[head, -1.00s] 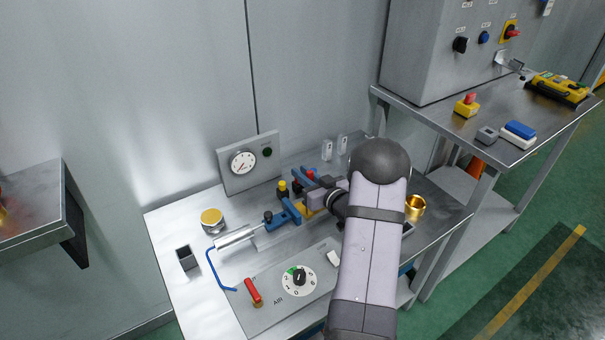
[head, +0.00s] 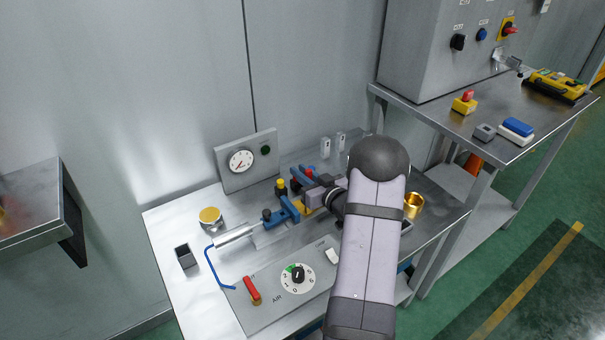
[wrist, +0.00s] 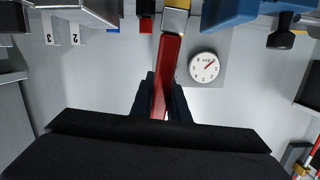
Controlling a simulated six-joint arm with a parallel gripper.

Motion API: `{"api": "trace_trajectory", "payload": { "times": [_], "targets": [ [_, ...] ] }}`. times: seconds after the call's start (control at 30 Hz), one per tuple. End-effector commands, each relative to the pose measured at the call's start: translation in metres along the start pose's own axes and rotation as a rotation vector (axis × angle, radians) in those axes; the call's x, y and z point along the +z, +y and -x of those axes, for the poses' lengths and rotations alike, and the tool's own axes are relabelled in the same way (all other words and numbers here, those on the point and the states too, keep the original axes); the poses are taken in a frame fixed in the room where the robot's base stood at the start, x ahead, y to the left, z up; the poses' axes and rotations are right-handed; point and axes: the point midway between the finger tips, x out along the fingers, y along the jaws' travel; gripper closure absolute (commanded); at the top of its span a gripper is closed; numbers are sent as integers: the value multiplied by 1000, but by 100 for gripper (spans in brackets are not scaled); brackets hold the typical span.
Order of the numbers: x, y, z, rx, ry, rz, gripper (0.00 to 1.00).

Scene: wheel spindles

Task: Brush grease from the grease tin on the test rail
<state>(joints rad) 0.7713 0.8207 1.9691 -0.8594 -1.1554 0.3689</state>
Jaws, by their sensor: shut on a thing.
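In the wrist view my gripper (wrist: 160,105) is shut on the red handle of a brush (wrist: 168,65). A metal ferrule shows at the handle's far end, at the top edge of the picture; I cannot see what the tip touches. A round tin with a yellow top (head: 210,216), likely the grease tin, stands at the left back of the bench. In the head view my arm's end is beside the blue fixture (head: 285,212), well to the right of the tin. I cannot tell which part is the test rail.
A gauge panel (head: 262,165) stands at the back. A sloped panel with a dial (head: 315,283) and a red lever (head: 252,289) lies in front. A small dark box (head: 184,257) is at the left. A brass cup (head: 414,204) is right of my arm.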

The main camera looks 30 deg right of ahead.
Motion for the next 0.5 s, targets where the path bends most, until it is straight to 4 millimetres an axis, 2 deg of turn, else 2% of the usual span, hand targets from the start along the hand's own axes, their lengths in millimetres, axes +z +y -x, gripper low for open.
{"api": "trace_trajectory", "payload": {
  "times": [0.5],
  "targets": [
    [0,0,-5,0,-1,-1,100]
  ]
}}
